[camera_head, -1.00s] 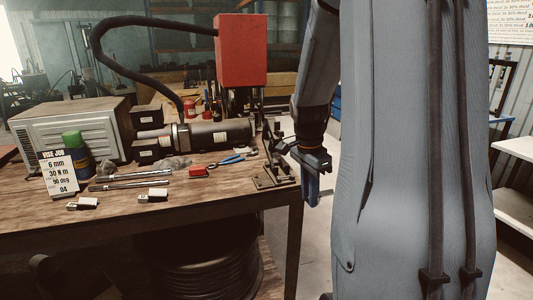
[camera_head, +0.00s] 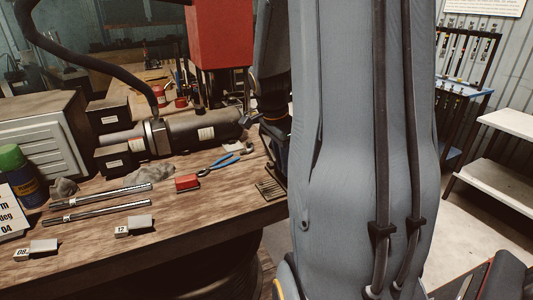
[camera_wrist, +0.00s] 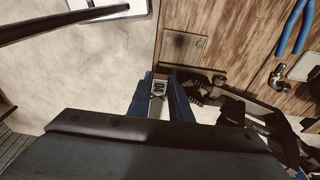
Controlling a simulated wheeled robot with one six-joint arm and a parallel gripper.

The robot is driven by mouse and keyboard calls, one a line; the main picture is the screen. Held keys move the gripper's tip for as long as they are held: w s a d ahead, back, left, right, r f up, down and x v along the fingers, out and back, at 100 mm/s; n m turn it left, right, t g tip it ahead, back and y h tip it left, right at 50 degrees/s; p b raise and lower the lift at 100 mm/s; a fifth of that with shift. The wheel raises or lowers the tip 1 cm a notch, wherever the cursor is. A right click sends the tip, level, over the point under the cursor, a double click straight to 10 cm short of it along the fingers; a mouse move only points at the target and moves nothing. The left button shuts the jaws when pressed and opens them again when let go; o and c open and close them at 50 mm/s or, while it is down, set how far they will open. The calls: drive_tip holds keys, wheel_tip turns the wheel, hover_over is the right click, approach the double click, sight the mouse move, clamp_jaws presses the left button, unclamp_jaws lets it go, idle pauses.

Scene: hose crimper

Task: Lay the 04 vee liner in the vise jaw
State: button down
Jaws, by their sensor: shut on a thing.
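In the wrist view my gripper (camera_wrist: 158,98) has its blue fingers shut on a small light grey block, a vee liner (camera_wrist: 158,87). Its dark marking is too small to read surely. The liner is over the pale floor, just off the table's edge. The dark vise (camera_wrist: 232,98), with a coil spring, is close to the right of my fingers in that view, apart from the liner as far as I can tell. Its jaw opening is not clear. In the head view my arm hides the gripper tips and most of the vise; a vise base piece (camera_head: 268,189) shows.
Liners marked 08 (camera_head: 43,247) and 12 (camera_head: 133,226) lie on the wooden table (camera_head: 190,222). Two metal rods (camera_head: 100,205), blue-handled pliers (camera_head: 222,163), a red block (camera_head: 187,182) and the job card (camera_head: 14,212) are there too. Open floor lies right of the table.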

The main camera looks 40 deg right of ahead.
drive_tip(key=shift+w, duration=0.4)
drive_tip(key=shift+w, duration=0.1)
drive_tip(key=shift+w+d+f+b, duration=0.2)
drive_tip(key=shift+w+f+b, duration=0.3)
drive_tip(key=shift+w, duration=0.45)
drive_tip(key=shift+w+d+f+b, duration=0.3)
drive_tip(key=shift+w+b, duration=0.2)
drive_tip(key=shift+w, duration=0.5)
drive_tip(key=shift+w+d+f+b, duration=0.15)
drive_tip(key=shift+w+f+b, duration=0.35)
drive_tip(key=shift+w, duration=0.45)
drive_tip(key=shift+w+d+f+b, duration=0.1)
drive_tip(key=shift+w+f+b, duration=0.2)
drive_tip(key=shift+f, duration=0.15)
drive_tip(key=shift+w+f+b, duration=0.15)
drive_tip(key=shift+f+b, duration=0.15)
drive_tip(key=shift+f, duration=0.1)
drive_tip(key=shift+s+f+b, duration=0.15)
drive_tip(key=shift+f+b, duration=0.55)
drive_tip(key=shift+f, duration=0.5)
drive_tip(key=shift+f, duration=0.3)
drive_tip(key=c, duration=1.5)
unclamp_jaws()
drive_tip(key=shift+c, duration=0.2)
drive_tip(key=shift+r, duration=0.15)
